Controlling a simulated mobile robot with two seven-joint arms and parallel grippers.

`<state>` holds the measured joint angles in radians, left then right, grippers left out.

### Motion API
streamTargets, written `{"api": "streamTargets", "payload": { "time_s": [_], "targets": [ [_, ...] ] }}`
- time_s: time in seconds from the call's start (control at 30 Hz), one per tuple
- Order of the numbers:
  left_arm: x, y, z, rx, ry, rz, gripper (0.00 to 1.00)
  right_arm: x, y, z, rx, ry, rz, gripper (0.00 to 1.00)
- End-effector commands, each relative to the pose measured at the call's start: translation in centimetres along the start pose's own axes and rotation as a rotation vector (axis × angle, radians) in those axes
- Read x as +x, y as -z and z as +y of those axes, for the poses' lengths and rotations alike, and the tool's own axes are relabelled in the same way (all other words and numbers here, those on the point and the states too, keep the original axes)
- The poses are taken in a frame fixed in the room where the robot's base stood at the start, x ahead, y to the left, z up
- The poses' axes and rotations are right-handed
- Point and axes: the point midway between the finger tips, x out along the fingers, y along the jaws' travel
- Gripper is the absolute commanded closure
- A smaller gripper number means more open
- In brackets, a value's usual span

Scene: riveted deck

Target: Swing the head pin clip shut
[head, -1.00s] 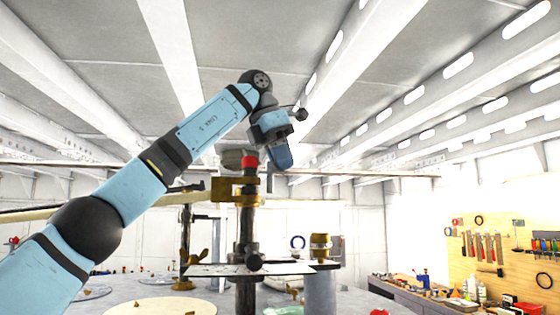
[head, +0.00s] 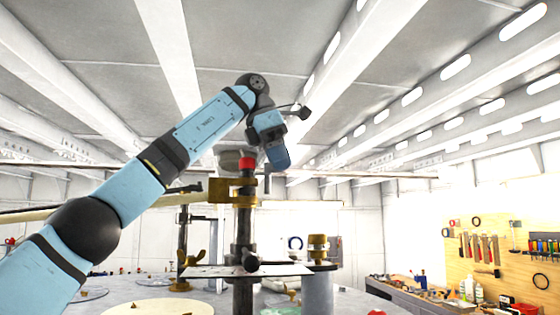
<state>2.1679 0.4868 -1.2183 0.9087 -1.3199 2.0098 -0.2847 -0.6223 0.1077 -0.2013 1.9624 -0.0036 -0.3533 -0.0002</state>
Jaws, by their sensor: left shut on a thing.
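A brass clip (head: 219,191) sits around the upper part of a dark upright post (head: 244,226), just under a red cap (head: 247,163). I take this brass piece for the head pin clip; how far it is swung cannot be told. My left arm comes in from the left, rises and bends down at the wrist, just right of the red cap. My left gripper (head: 267,179) is at the clip's right side, mostly hidden behind its blue wrist. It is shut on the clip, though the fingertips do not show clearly. My right gripper is out of view.
A thin plate (head: 215,271) crosses the post below the clip. A brass-topped grey cylinder (head: 318,250) stands to the right, and a brass wing-nut fitting (head: 190,257) to the left. A workbench (head: 425,294) and pegboard (head: 500,255) are far right.

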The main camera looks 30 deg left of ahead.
Motion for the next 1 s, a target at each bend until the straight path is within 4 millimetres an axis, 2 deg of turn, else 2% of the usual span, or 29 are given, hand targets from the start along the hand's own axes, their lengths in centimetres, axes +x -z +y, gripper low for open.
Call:
{"api": "streamTargets", "payload": {
  "time_s": [0.03, 0.1, 0.13, 0.47, 0.57, 0.83, 1.0],
  "targets": [
    [-0.1, 0.0, 0.0, 0.001, 0.000, -0.001, 0.87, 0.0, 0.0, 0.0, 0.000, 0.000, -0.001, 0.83],
    [-0.1, 0.0, 0.0, 0.001, 0.000, 0.000, 0.71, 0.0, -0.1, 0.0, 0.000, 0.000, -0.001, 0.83],
    [-0.1, 0.0, 0.0, 0.001, 0.000, 0.000, 0.68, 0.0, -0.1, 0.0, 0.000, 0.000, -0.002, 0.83],
    [-0.4, 0.0, 0.0, 0.000, -0.001, 0.000, 0.68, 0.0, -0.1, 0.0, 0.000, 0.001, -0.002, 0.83],
    [-1.4, 0.0, -0.1, -0.002, -0.002, 0.000, 0.68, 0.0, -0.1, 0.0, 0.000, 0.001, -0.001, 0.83],
    [-5.6, 0.0, -0.1, -0.004, -0.005, -0.002, 0.68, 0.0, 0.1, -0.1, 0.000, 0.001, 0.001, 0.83],
    [-6.7, -0.1, 0.0, -0.001, 0.000, 0.002, 0.68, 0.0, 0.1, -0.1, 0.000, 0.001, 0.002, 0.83]
  ]
}}
